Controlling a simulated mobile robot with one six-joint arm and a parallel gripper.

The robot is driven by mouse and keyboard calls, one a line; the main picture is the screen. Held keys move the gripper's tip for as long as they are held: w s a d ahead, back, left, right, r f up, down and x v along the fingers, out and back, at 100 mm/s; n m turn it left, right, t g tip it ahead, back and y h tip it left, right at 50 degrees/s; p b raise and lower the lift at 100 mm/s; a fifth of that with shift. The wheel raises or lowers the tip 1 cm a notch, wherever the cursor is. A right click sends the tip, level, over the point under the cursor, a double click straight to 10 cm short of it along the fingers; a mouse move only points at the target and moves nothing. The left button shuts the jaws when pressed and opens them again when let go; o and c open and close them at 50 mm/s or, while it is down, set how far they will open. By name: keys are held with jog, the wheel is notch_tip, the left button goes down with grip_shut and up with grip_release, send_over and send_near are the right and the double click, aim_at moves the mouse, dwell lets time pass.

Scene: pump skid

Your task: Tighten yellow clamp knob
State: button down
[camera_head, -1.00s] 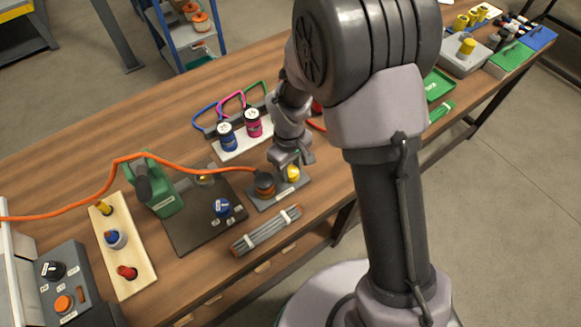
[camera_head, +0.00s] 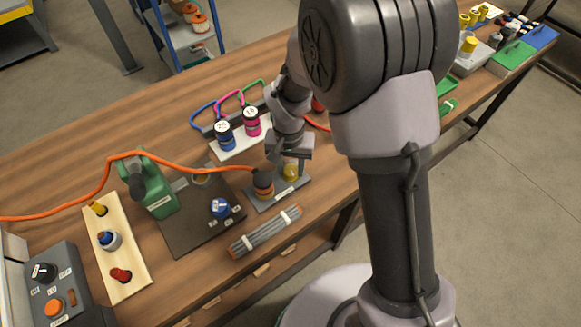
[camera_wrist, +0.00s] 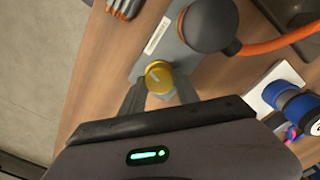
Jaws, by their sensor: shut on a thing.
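The yellow clamp knob (camera_wrist: 158,76) sits on a grey base plate (camera_wrist: 165,40) beside a dark round hose fitting (camera_wrist: 208,25). In the head view the yellow knob (camera_head: 291,170) stands at the right part of the plate (camera_head: 262,201), next to the fitting (camera_head: 263,184). My gripper (camera_wrist: 160,97) is shut on the knob, with one finger at each side of it. The knob's top shows a pale pointer mark in the wrist view. In the head view my gripper (camera_head: 290,158) comes from above and covers part of the knob.
An orange hose (camera_head: 205,170) runs from the fitting leftward. A bundle of grey rods (camera_head: 265,230) lies in front of the plate. Blue (camera_head: 225,136) and magenta (camera_head: 251,122) canisters stand behind, close to my wrist. A green pump (camera_head: 155,190) stands to the left.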

aim_at(290, 168)
jog(key=m+b, duration=0.1)
jog(key=m, duration=0.4)
jog(key=shift+m, duration=0.4)
dwell(0.4)
jog(key=c, duration=0.9)
grip_release()
notch_tip(290, 168, up, 18)
jog(key=p, duration=0.6)
jog(key=shift+w+f+p, duration=0.15)
jog(key=shift+f+p, duration=0.1)
jog(key=shift+p, duration=0.05)
jog(key=shift+a, duration=0.1)
